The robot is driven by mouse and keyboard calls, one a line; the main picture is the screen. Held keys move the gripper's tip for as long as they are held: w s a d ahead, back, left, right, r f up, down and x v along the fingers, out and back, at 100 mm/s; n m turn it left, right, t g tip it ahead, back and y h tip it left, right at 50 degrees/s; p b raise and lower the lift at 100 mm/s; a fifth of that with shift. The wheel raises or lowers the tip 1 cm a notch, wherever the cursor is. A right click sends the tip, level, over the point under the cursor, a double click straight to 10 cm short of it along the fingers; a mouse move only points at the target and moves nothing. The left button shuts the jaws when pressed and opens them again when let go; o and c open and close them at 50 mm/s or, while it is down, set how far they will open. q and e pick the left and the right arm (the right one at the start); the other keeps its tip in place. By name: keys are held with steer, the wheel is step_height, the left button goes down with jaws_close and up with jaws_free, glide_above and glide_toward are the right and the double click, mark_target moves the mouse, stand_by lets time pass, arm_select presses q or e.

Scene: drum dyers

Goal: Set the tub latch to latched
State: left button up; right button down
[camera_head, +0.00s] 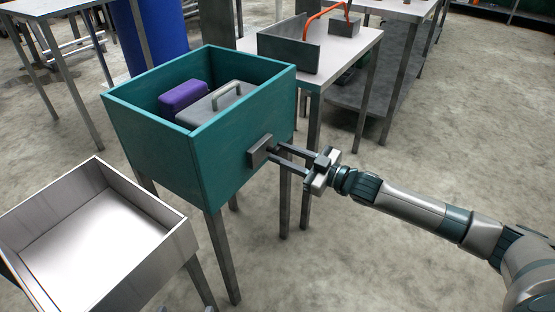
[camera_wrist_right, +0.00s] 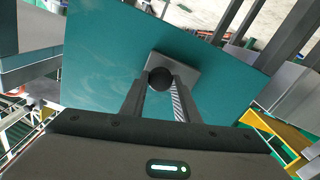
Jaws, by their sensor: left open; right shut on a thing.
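The teal tub (camera_head: 222,165) stands on dark legs in the middle of the head view. The tub latch, a grey block (camera_head: 259,151), sits on its right-hand outer wall. My right gripper (camera_head: 279,159) reaches in from the right with its fingers at this block. In the right wrist view, the latch shows as a grey square plate (camera_wrist_right: 184,72) with a dark round knob (camera_wrist_right: 160,78), tilted against the teal wall. My right gripper is shut on the knob, one finger each side. I cannot tell which setting the latch is in. My left gripper is not in view.
A purple block (camera_head: 184,96) and a grey lidded box with a handle (camera_head: 212,102) are inside the tub. An open metal tray (camera_head: 180,238) stands at the lower left. A workbench (camera_head: 343,52) stands behind. The floor at the lower right is clear.

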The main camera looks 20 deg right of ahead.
steer(key=shift+w+d, duration=0.1)
steer(key=shift+d, duration=0.05)
steer(key=c, duration=1.5)
jaws_free()
steer(key=shift+c, duration=0.2)
steer(key=shift+o, duration=1)
arm_select(q)
steer(key=shift+w+r, duration=0.1)
steer(key=shift+r, duration=0.05)
arm_select(e)
steer(key=shift+v, duration=0.9)
arm_select(q)
steer(key=shift+s+a+f+g+y+p, duration=0.15)
steer(key=shift+s+a+f+g+p, duration=0.15)
steer(key=shift+f+g, duration=0.45)
steer(key=shift+s+a+f+g+y+p, duration=0.25)
steer(key=shift+s+f+g, duration=0.2)
steer(key=shift+f, duration=0.5)
steer(key=shift+s+a+f+g+y+p, duration=0.1)
steer(key=shift+s+a+f+g+p, duration=0.2)
steer(key=shift+f+g, duration=0.45)
arm_select(e)
steer(key=v, duration=1.5)
steer(key=shift+s+d, duration=0.2)
steer(key=shift+d, duration=0.05)
arm_select(q)
steer(key=shift+s+f+t, duration=0.1)
steer(key=shift+f+t, duration=0.05)
steer(key=shift+t, duration=0.1)
